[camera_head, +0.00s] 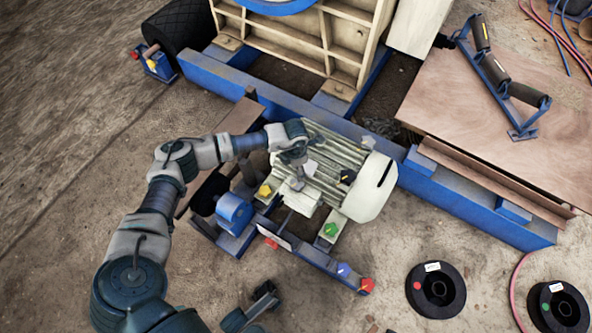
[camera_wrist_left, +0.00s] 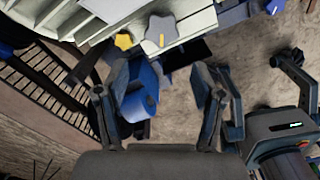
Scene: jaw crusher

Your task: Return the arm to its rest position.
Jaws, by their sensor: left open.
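My left arm comes in from the lower left, bends at the elbow and reaches over a cream motor (camera_head: 345,170). My left gripper (camera_head: 296,172) points down above the motor's near side. In the left wrist view its two fingers (camera_wrist_left: 160,82) stand wide apart with nothing held. A blue pulley (camera_wrist_left: 142,102) shows beyond the gap between them, also left of the gripper in the head view (camera_head: 234,210). A dark gripper-like part, seemingly my right gripper (camera_head: 252,305), shows low in the head view; its jaw state is unclear.
Colored knobs, yellow (camera_head: 264,190), green (camera_head: 331,229) and red (camera_head: 367,285), sit around the motor mount. A blue frame beam (camera_head: 465,208) runs behind it. Two black discs (camera_head: 436,289) lie at lower right. Open ground (camera_head: 70,130) is at left.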

